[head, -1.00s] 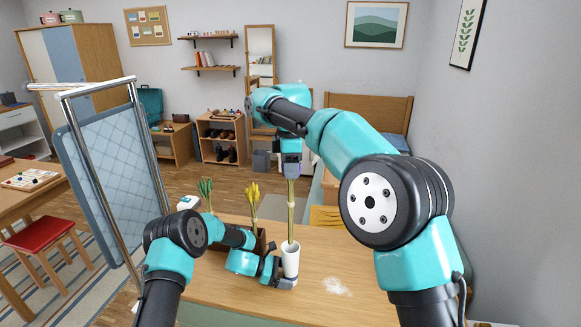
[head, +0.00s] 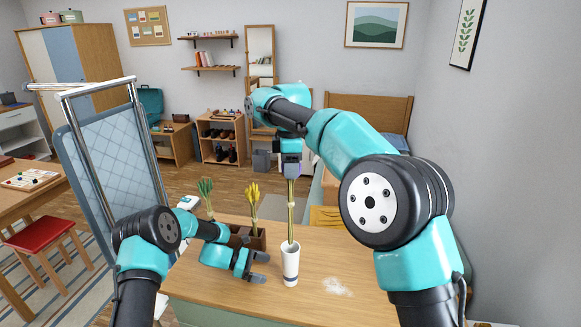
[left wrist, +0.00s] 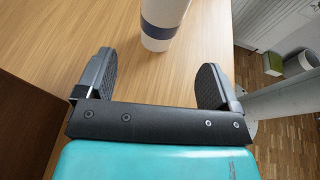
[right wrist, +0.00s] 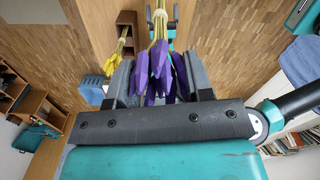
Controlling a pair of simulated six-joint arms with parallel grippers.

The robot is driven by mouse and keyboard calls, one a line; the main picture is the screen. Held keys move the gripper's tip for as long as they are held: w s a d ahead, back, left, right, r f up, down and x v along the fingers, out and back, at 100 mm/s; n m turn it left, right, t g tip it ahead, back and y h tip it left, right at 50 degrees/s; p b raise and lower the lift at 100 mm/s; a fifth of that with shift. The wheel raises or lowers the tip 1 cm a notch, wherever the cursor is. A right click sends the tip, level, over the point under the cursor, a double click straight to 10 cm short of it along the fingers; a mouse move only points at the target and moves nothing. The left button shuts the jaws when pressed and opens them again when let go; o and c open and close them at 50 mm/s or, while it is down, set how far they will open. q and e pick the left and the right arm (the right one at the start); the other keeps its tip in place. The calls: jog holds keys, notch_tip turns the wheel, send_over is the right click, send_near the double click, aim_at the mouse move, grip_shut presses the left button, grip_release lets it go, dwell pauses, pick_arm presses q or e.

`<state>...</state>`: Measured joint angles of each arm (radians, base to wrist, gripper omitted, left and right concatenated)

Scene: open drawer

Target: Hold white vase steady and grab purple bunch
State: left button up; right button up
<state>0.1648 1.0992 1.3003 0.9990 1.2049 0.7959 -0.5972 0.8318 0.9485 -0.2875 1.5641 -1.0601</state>
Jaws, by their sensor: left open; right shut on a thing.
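The white vase (head: 290,268) stands upright on the table, and its lower part with a dark band shows in the left wrist view (left wrist: 162,22). My left gripper (head: 262,268) is open and empty, low and left of the vase. In the left wrist view the vase is just beyond its fingertips, with a gap. My right gripper (head: 291,172) is above the vase, shut on the purple bunch (right wrist: 160,72). The bunch's pale stems (head: 291,215) run straight down to the vase mouth. Whether they reach inside is hard to tell; the purple heads are hidden in the head view.
A brown wooden holder (head: 256,240) stands behind my left gripper, with a yellow bunch (head: 252,196) rising by it. A green bunch (head: 205,190) is farther left. A whitish patch (head: 336,287) lies on the table (head: 230,300) right of the vase. The front table area is clear.

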pick_arm(q)
jog(key=shift+v, duration=1.35)
jog(key=shift+s, duration=0.1)
